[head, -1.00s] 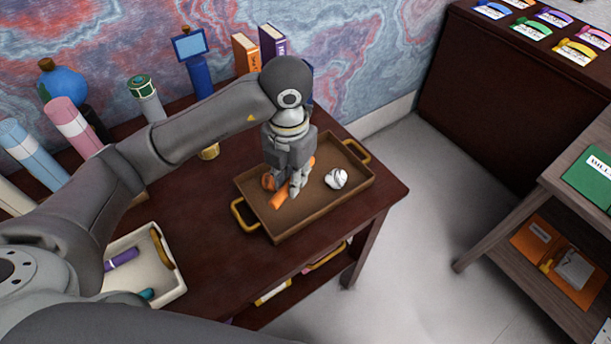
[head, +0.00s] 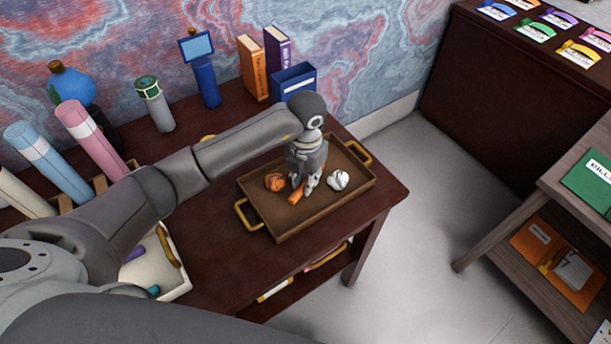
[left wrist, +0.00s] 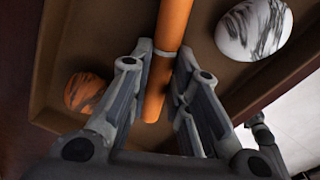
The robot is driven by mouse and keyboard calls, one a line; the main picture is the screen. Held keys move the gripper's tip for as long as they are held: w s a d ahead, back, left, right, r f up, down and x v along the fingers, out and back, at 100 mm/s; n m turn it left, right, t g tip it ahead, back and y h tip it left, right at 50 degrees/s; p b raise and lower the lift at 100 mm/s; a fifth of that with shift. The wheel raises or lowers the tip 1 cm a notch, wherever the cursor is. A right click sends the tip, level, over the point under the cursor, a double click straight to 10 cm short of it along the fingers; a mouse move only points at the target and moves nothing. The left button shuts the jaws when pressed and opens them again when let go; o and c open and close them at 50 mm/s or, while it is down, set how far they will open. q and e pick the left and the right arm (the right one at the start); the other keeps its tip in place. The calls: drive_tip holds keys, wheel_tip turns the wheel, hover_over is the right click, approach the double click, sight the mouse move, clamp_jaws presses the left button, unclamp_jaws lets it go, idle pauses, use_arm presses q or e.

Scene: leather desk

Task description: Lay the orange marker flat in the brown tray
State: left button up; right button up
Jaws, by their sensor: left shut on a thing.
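The orange marker (head: 296,197) is partly hidden under my left gripper (head: 303,185) in the head view. In the left wrist view the marker (left wrist: 172,28) runs between the two fingers of the gripper (left wrist: 162,98), which is shut on it. The gripper is low inside the brown tray (head: 285,228), near its middle. The tray floor (left wrist: 115,30) shows behind the marker; I cannot tell whether the marker touches it. My right gripper is not in view.
In the tray, an orange dark-streaked stone (head: 274,182) lies left of the gripper and a white marbled stone (head: 338,180) right of it. A white bin (head: 165,272) stands at the front left. Books (head: 252,68) and a blue box (head: 294,84) stand behind.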

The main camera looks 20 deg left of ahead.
use_arm(q)
drive_tip(key=shift+f, duration=0.2)
drive_tip(key=o, duration=0.7)
drive_tip(key=shift+o, duration=0.7)
drive_tip(key=shift+r, duration=0.1)
